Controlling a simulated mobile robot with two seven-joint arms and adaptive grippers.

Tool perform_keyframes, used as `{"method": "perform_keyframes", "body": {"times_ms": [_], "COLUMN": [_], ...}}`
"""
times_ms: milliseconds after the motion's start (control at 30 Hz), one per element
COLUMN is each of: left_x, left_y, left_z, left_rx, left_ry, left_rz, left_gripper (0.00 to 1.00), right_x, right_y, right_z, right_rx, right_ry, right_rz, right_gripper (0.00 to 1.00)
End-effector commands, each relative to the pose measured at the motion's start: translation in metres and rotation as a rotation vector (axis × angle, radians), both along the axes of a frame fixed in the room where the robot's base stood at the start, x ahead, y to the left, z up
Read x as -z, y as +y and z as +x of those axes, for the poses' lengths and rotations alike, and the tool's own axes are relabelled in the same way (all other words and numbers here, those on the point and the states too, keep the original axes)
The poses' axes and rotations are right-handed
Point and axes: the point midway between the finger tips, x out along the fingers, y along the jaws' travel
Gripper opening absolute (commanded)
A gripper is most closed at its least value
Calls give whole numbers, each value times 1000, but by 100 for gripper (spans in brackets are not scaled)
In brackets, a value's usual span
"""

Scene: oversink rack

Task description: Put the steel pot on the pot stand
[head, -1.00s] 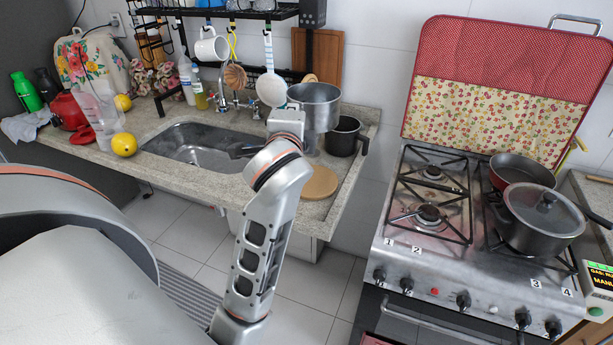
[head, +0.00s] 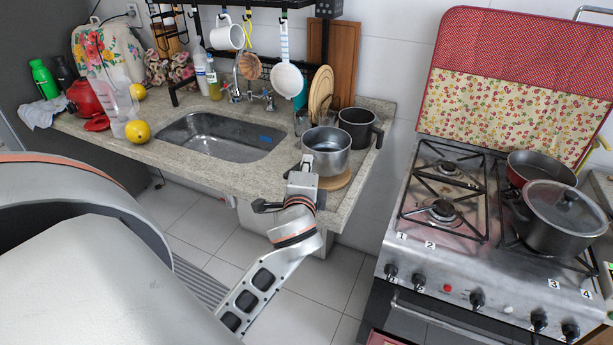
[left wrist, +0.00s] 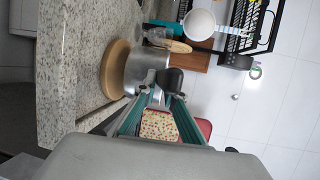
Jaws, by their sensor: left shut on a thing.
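The steel pot (head: 327,152) is upright over the round wooden pot stand (head: 338,182) near the counter's right front corner. In the left wrist view, turned sideways, the pot (left wrist: 148,70) appears to rest against the face of the stand (left wrist: 115,68); no clear gap shows. The grip itself is partly hidden in the head view. My right gripper is not in view.
A dark pot (head: 357,128) stands just behind the steel pot. Glasses and round wooden boards (head: 320,92) are behind it too. The sink (head: 222,137) is to the left. The stove (head: 445,225) is to the right, across a gap.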

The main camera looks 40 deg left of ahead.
Motion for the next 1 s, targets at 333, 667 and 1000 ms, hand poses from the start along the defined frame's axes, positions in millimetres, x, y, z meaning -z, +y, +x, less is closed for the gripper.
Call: {"method": "perform_keyframes", "body": {"times_ms": [333, 667, 1000], "left_x": [23, 28, 27], "left_y": [0, 0, 0], "left_z": [0, 0, 0], "left_rx": [0, 0, 0], "left_ry": [-4, 1, 1], "left_rz": [1, 0, 1], "left_gripper": [0, 26, 27], "right_x": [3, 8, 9], "right_y": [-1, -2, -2], "right_z": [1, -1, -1], "right_rx": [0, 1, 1], "right_ry": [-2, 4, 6], "right_rz": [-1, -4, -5], "right_gripper": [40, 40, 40]}}
